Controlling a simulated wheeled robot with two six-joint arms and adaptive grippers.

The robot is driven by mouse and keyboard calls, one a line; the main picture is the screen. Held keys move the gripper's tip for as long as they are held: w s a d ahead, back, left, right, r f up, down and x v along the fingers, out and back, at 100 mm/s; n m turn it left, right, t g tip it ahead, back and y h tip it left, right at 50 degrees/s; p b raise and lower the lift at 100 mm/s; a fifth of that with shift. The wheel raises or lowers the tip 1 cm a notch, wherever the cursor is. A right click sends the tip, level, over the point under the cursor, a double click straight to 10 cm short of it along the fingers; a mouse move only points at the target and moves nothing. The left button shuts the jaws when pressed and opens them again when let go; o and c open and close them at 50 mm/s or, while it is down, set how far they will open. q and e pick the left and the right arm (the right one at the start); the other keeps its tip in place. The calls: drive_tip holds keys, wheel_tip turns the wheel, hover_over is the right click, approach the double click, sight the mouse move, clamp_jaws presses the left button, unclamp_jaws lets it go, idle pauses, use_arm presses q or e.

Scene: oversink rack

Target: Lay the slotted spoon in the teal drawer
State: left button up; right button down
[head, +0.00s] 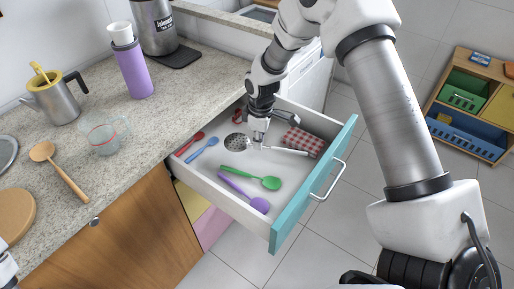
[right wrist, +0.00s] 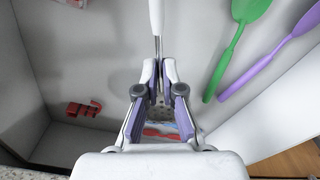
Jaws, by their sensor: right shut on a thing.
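The slotted spoon has a round grey head with holes (head: 236,142) and a white handle (head: 290,151). It is inside the outline of the open teal-fronted drawer (head: 340,171), low over the white floor; I cannot tell if it touches. My right gripper (head: 258,142) reaches down into the drawer and is shut on the spoon's shaft. In the right wrist view the white handle (right wrist: 156,18) runs up from between the fingers (right wrist: 158,75), and the holed head is partly hidden below them. My left gripper is not in view.
The drawer also holds a green spoon (head: 270,183), a purple spoon (head: 260,204), a blue spoon (head: 212,141), a red spoon (head: 197,136) and a red checked cloth (head: 303,142). The worktop (head: 185,105) at left carries a wooden spoon (head: 43,151), kettle, jug and purple bottle.

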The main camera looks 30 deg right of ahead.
sight(259, 155)
wheel_tip(259, 155, down, 4)
drive_tip(key=shift+w+d+r, duration=0.1)
drive_tip(key=shift+r, duration=0.15)
drive_tip(key=c, duration=1.3)
unclamp_jaws()
drive_tip(key=shift+f, duration=0.2)
drive_tip(key=r, duration=1.2)
drive_tip(key=shift+s+r, duration=0.2)
